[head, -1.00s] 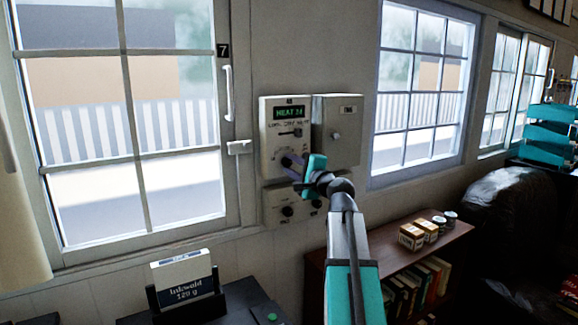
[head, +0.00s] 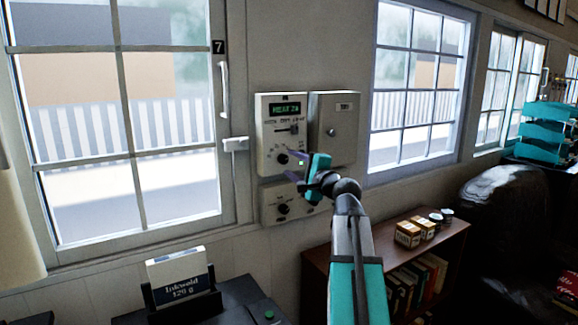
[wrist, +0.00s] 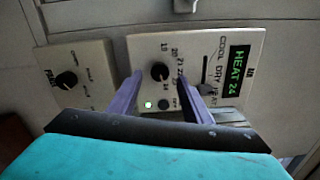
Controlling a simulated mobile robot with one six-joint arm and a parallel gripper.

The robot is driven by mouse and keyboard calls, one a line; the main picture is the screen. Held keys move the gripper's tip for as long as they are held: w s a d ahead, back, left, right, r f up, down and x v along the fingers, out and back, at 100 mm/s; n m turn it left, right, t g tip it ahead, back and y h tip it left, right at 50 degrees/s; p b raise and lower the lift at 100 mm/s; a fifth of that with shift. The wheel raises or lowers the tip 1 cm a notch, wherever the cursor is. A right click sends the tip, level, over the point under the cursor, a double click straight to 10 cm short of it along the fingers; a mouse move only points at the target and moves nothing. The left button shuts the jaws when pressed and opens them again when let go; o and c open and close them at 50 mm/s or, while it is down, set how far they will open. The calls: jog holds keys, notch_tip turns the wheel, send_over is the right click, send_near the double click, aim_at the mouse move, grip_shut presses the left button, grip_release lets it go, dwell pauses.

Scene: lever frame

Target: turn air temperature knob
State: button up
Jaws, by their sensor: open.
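The control panel (head: 267,137) is a pale box on the wall, and its green display reads HEAT 24 in the wrist view (wrist: 236,72). Its round black air temperature knob (head: 282,159) sits low on the panel, with numbers around it. In the wrist view the panel is turned sideways, and the knob (wrist: 160,71) shows between the tips of my two purple fingers. My gripper (head: 290,164) is open, with nothing held. The fingers sit on either side of the knob in that view; I cannot tell whether they touch it.
A second box (head: 335,130) hangs right of the panel. A lower box (head: 270,205) with a black knob hangs below, partly behind my gripper. A mode slider (wrist: 204,88) is beside the temperature dial. A window (head: 130,130) stands left, and a bookshelf (head: 440,235) lower right.

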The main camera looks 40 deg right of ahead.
jog(key=s+b, duration=0.2)
jog(key=s, duration=0.8)
jog(key=shift+s+a+f, duration=0.2)
jog(key=shift+a, duration=0.1)
